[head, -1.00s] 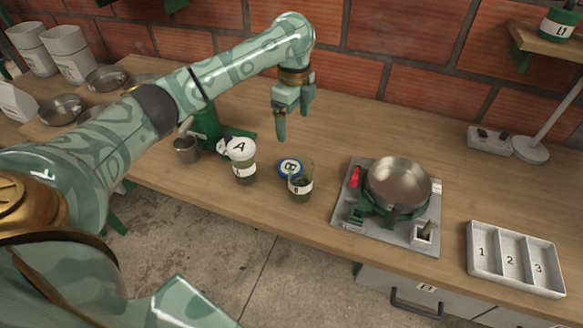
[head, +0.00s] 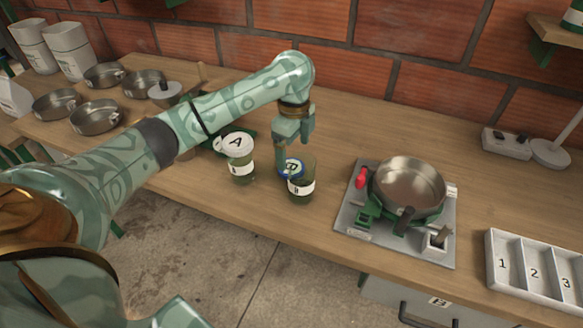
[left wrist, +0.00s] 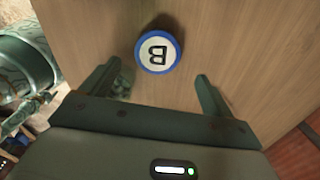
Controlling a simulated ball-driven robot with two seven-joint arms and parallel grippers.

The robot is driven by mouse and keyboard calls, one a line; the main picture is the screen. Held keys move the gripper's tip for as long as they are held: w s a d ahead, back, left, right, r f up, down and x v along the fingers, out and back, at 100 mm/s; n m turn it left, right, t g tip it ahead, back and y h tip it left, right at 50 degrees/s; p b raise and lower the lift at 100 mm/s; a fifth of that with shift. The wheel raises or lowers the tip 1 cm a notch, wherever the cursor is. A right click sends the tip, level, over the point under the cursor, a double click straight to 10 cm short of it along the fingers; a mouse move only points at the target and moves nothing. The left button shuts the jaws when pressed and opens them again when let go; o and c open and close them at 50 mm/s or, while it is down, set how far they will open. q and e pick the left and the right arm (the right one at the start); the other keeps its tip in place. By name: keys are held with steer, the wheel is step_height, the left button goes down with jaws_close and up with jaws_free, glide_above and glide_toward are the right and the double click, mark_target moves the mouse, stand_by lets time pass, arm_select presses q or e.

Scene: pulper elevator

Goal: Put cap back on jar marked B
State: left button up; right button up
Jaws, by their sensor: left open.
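The cap marked B (head: 291,168) is a blue-rimmed disc with a white top. It appears to lie on the table just behind jar B (head: 301,188), a dark green glass jar with a white label that stands upright and uncapped. The left wrist view shows the cap (left wrist: 158,51) face up, ahead of and between the fingers. My left gripper (head: 295,155) points down above the cap, open and empty. One finger partly overlaps the cap in the head view. My right gripper is not in view.
A burner with a steel pan (head: 409,183) is to the right, then a numbered tray (head: 535,300). Bare table (head: 350,125) lies behind the jars.

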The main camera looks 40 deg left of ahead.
arm_select(q)
steer(key=f+b, duration=0.3)
steer(key=f, duration=0.2)
steer(key=shift+s+a+f+b, duration=0.1)
steer(key=shift+s+f+b, duration=0.1)
steer(key=shift+b, duration=0.15)
steer(key=shift+r, duration=0.25)
steer(key=c, duration=1)
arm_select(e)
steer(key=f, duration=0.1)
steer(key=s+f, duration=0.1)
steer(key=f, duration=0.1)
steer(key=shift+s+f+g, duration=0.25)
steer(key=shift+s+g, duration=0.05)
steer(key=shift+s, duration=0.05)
